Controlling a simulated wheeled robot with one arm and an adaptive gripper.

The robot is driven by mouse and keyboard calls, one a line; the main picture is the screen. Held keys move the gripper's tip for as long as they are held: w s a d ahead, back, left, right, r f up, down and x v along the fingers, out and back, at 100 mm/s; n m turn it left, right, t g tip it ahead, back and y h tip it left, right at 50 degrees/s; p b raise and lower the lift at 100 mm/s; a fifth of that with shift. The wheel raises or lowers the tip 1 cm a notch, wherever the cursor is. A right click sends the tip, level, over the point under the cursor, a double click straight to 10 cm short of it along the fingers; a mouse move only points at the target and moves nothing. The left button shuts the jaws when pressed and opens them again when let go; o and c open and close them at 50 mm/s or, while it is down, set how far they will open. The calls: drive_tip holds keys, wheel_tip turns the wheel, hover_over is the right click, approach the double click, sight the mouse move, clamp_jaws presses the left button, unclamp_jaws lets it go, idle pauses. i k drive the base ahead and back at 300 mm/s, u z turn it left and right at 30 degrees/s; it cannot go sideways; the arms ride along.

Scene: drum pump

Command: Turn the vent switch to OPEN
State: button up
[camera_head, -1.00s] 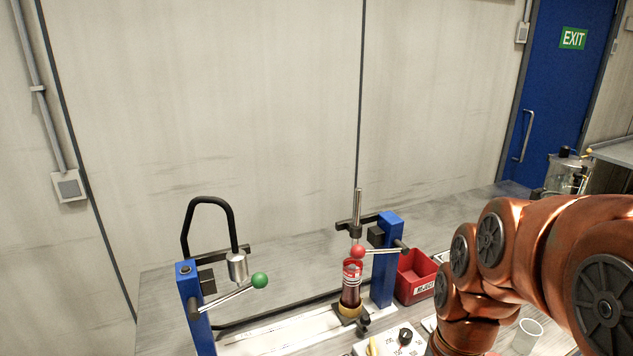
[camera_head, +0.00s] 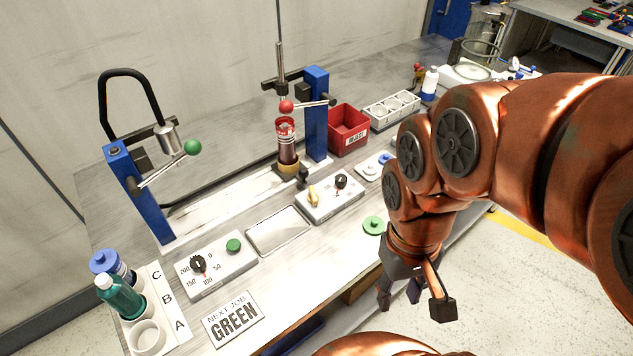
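A white control box (camera_head: 331,198) on the bench carries a yellow lever switch (camera_head: 314,196) and a black knob (camera_head: 340,181). The yellow lever may be the vent switch; its lettering is too small to read, so I cannot tell its setting. My gripper (camera_head: 414,298) hangs at the right, beyond the bench's front edge in the picture. Its fingers are spread and nothing shows between them. It is well apart from the control box, to its lower right.
A dial box (camera_head: 217,264) with a green button stands at the left. A red bottle (camera_head: 286,143) stands under the right blue press (camera_head: 316,115). A red bin (camera_head: 347,130) is behind. A green cap (camera_head: 373,225) lies between the control box and my arm.

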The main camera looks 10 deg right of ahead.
sight(313, 198)
drive_tip(key=u, duration=0.05)
drive_tip(key=k, duration=1.2)
drive_tip(key=u, duration=0.8)
drive_tip(key=i, duration=1.2)
drive_tip(key=z, duration=0.25)
